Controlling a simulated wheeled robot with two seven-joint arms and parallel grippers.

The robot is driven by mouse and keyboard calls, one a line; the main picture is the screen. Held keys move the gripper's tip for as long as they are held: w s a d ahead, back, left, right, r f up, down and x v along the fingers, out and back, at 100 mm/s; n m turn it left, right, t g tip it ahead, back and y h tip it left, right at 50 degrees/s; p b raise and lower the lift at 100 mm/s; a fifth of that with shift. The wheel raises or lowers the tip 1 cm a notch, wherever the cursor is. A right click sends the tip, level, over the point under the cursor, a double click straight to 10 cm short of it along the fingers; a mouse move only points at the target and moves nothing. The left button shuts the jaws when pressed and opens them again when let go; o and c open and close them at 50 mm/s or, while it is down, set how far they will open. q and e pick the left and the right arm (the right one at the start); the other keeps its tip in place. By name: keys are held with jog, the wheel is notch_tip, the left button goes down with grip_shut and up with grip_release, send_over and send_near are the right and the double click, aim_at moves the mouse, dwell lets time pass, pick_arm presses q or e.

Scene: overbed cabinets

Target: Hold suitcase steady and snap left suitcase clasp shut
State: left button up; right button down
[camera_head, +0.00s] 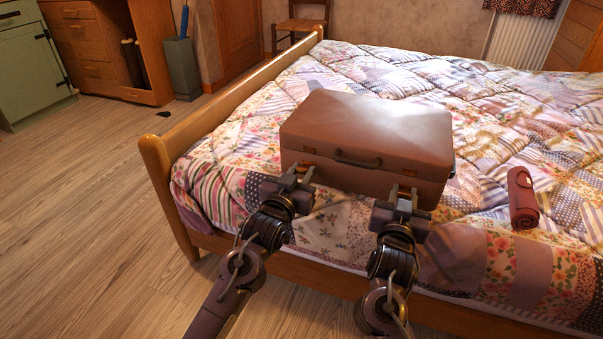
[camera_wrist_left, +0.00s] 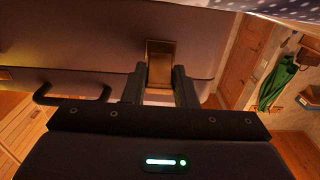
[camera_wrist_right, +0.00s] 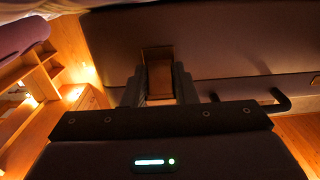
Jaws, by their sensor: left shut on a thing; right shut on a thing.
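The brown suitcase (camera_head: 370,128) lies closed and flat near the foot of the bed, with its dark handle (camera_head: 357,159) facing me. The handle also shows in the left wrist view (camera_wrist_left: 72,93) and the right wrist view (camera_wrist_right: 250,102). My left gripper (camera_head: 299,175) is at the suitcase's left front, shut on the brass left clasp (camera_wrist_left: 160,64), which sits between its fingers. My right gripper (camera_head: 405,195) is at the right front, shut on the right clasp (camera_wrist_right: 159,74). The fingers partly hide both clasps in the head view.
The suitcase rests on a patchwork quilt (camera_head: 480,110) on a wooden bed (camera_head: 158,165). A rolled reddish-brown bundle (camera_head: 522,198) lies to the right of the suitcase. The wooden floor at the left is mostly clear.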

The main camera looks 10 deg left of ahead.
pick_arm(q)
jog(key=shift+r, duration=0.1)
jog(key=g, duration=0.1)
jog(key=r+g, duration=0.1)
jog(key=g, duration=0.1)
jog(key=shift+w+d+r+y, duration=0.1)
jog(key=shift+w+r+y, duration=0.05)
jog(key=shift+w+y, duration=0.2)
jog(key=shift+w+d+r+g+y, duration=0.1)
jog(key=shift+w+r+g+y, duration=0.1)
jog(key=shift+g, duration=0.55)
jog(key=shift+w+a+r+g+y, duration=0.15)
jog(key=shift+g+y, duration=0.1)
jog(key=shift+g, duration=0.45)
jog(key=shift+w+d+r+g+y, duration=0.1)
jog(key=shift+d+r+g+y, duration=0.1)
jog(key=shift+g, duration=0.55)
jog(key=shift+f, duration=0.1)
jog(key=o, duration=1)
jog(key=v, duration=1.2)
